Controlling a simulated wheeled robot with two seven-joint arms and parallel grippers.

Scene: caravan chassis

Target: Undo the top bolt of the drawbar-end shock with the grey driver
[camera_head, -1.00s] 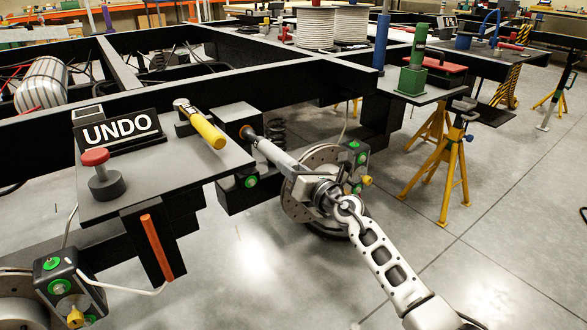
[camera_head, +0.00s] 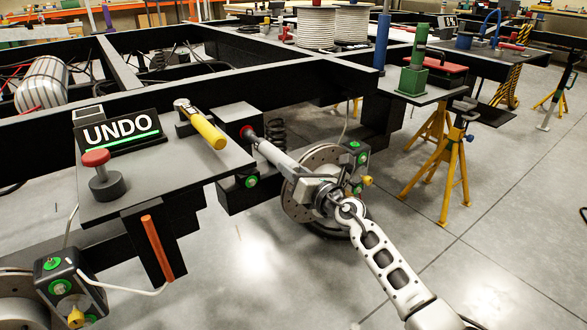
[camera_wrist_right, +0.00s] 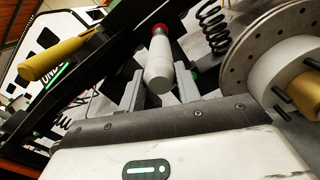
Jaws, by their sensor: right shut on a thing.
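My right gripper (camera_head: 292,170) is shut on the grey driver (camera_head: 272,153), in front of the brake disc. In the right wrist view the driver's pale body (camera_wrist_right: 159,72) lies between the two fingers. The driver's far end meets a red round piece (camera_head: 247,131) at the black block under the frame. This red piece also shows in the right wrist view (camera_wrist_right: 160,30). I cannot make out the bolt head itself. A dark coil spring (camera_head: 276,132) stands just behind the driver. The UNDO sign (camera_head: 121,132) shows a green bar under its word. My left gripper is not in view.
A yellow-handled tool (camera_head: 207,130) and a red-topped knob (camera_head: 97,170) sit on the grey shelf left of the driver. The brake disc (camera_head: 297,200) is close to my right gripper. Yellow stands (camera_head: 447,165) stand at the right; the floor between is clear.

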